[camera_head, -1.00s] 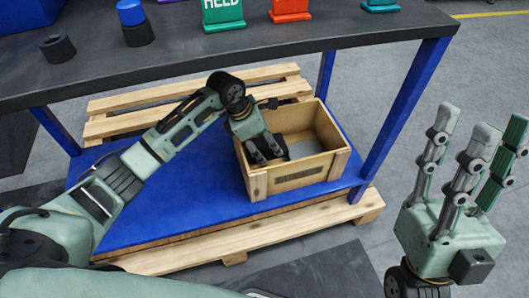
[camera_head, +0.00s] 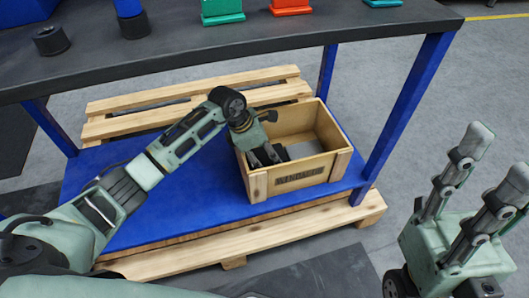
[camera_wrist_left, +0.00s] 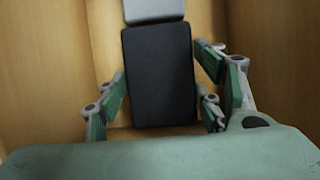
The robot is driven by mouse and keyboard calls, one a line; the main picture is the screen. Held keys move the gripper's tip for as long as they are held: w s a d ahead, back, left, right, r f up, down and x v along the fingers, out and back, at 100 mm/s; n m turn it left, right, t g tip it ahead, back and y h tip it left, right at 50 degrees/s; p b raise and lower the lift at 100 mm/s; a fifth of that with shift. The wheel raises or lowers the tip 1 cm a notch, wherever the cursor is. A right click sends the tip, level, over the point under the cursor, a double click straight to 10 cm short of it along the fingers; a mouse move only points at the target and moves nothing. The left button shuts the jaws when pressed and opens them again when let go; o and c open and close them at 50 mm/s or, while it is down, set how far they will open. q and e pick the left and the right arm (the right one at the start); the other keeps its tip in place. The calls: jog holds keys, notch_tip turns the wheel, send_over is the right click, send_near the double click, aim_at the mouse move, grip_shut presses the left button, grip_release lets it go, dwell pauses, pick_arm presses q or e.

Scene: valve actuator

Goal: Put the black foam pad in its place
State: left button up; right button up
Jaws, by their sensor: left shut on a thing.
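The black foam pad (camera_wrist_left: 160,76) is a dark rectangular block inside the wooden crate (camera_head: 299,179). My left gripper (camera_head: 270,158) reaches down into the crate's left part and is shut on the pad. In the left wrist view its green-padded fingers (camera_wrist_left: 166,100) stand on both sides of the pad. In the head view the gripper hides most of the pad. I cannot tell whether the pad touches the crate floor. My right gripper (camera_head: 481,160) is open and empty, fingers up, over the floor at the right.
A grey block (camera_head: 304,149) lies beside the pad in the crate and also shows in the left wrist view (camera_wrist_left: 154,9). The crate stands on a blue lower shelf (camera_head: 190,213) under the dark tabletop (camera_head: 250,45). A blue table leg (camera_head: 408,115) stands right of the crate.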

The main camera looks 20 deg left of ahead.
pick_arm(q)
jog(key=shift+s+f, duration=0.1)
jog(key=shift+f, duration=0.15)
jog(key=o, duration=0.9)
jog(key=shift+f, duration=0.1)
jog(key=shift+o, duration=0.8)
jog(key=shift+s+f, duration=0.1)
